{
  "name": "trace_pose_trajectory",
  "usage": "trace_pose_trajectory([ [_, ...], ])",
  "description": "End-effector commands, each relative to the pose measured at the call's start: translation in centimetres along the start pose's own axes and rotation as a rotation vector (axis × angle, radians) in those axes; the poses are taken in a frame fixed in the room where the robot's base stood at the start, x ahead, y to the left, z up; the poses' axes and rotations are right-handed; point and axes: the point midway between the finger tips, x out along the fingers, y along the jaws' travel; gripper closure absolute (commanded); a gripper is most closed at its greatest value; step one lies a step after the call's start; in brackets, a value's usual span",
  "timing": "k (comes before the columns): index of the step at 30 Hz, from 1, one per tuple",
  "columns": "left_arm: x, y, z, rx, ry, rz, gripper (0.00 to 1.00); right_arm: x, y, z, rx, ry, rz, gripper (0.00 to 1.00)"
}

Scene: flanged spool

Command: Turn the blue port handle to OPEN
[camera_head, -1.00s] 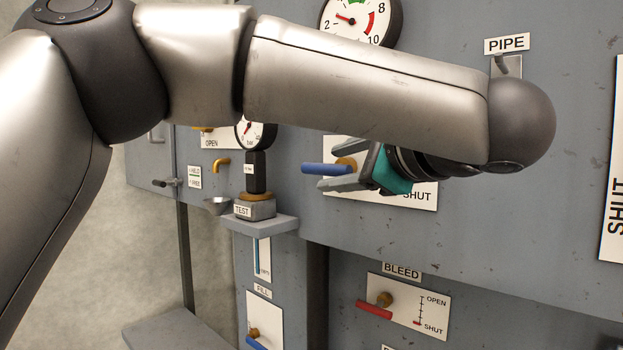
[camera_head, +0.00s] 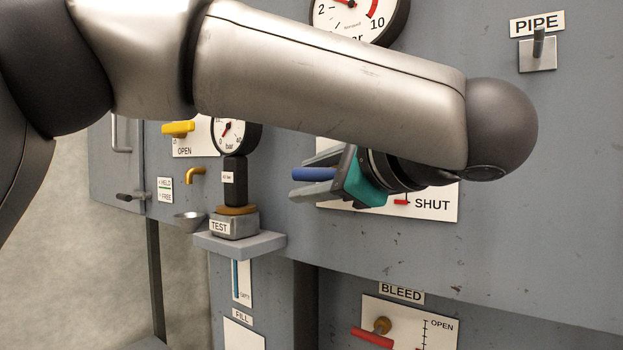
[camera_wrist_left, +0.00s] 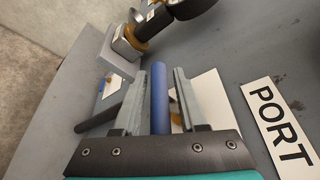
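The blue port handle (camera_head: 314,174) sticks out to the left from a white plate (camera_head: 436,204) on the grey panel. A small red mark on this plate sits beside the word SHUT. My left gripper (camera_head: 300,177) is at the handle, one finger above it and one below. In the left wrist view the blue handle (camera_wrist_left: 159,95) runs between the two fingers (camera_wrist_left: 160,73), with a narrow gap on each side. The gripper is open around it. My arm and gripper hide the handle's hub and the OPEN end of the scale. My right gripper is not in view.
A TEST block (camera_head: 233,222) with a gauge (camera_head: 236,136) stands on a small shelf (camera_head: 240,243) left of the gripper. A red BLEED handle (camera_head: 372,337) is below. A yellow handle (camera_head: 178,128) and a PIPE lever (camera_head: 538,50) are also on the panel.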

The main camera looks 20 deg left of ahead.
Motion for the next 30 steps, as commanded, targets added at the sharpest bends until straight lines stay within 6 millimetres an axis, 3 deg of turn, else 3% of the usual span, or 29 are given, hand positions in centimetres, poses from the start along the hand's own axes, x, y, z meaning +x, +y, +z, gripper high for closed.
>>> trace_pose_trajectory([
  [2, 0.02, 0.01, -0.01, 0.0, 0.0, 0.001, 0.69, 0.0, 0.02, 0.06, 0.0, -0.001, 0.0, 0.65],
  [10, 0.05, 0.15, -0.09, 0.004, 0.001, 0.004, 0.99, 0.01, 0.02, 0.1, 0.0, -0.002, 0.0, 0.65],
  [30, 0.12, 0.52, -0.42, -0.02, 0.06, 0.086, 1.0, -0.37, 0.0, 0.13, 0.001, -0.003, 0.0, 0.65],
])
